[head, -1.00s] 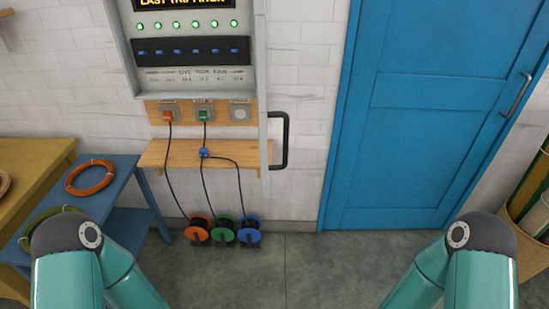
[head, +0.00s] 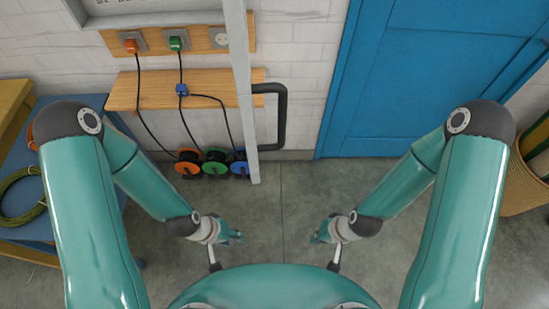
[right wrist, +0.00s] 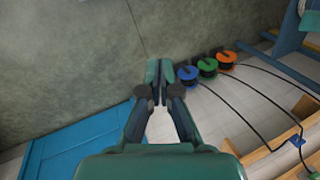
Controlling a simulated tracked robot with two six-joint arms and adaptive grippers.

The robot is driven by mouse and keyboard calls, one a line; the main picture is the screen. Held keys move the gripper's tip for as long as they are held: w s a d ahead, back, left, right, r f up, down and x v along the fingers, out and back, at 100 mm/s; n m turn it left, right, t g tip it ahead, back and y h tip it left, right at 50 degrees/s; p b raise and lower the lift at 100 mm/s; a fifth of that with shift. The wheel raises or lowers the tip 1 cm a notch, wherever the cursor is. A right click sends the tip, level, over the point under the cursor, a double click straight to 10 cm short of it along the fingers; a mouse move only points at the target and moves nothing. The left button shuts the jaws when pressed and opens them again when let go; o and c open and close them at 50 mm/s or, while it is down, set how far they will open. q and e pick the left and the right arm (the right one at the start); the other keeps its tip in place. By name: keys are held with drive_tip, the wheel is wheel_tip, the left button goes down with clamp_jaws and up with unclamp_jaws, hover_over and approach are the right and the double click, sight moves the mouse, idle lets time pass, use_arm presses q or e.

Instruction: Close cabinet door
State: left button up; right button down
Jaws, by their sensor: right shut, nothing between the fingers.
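The grey cabinet (head: 150,18) is on the tiled wall at the top of the head view, mostly cut off. Its door (head: 242,100) stands open, seen nearly edge-on as a pale upright panel. A dark bar handle (head: 281,118) sticks out on the door's right side. My left gripper (head: 238,236) is below the door in the picture, apart from it; its jaw opening is too small to judge. My right gripper (head: 317,238) is to the right of it, apart from the handle. In the right wrist view the right gripper (right wrist: 159,72) is shut and empty.
A wooden shelf (head: 140,94) and orange, green and blue cable reels (head: 215,162) are left of and behind the cabinet door. A blue table (head: 70,220) stands left. A blue room door (head: 420,90) and basket (head: 525,185) are right. The middle floor (head: 283,200) is clear.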

drive_tip(key=w+d+r+m+g+y+b, duration=0.1)
drive_tip(key=w+r+m+y+b, duration=0.3)
drive_tip(key=r, duration=0.7)
drive_tip(key=r+m+g+y+b, duration=0.15)
drive_tip(key=r+m+y, duration=0.4)
drive_tip(key=r, duration=0.65)
drive_tip(key=w+d+r+m+y+b, duration=0.15)
drive_tip(key=r+m+y+b, duration=0.3)
drive_tip(key=r, duration=0.65)
drive_tip(key=s+a+p, duration=0.1)
drive_tip(key=a+p, duration=0.1)
drive_tip(key=a, duration=1.2)
drive_tip(key=shift+s+a+r+m, duration=0.25)
drive_tip(key=shift+a+m, duration=0.05)
drive_tip(key=shift+m, duration=0.1)
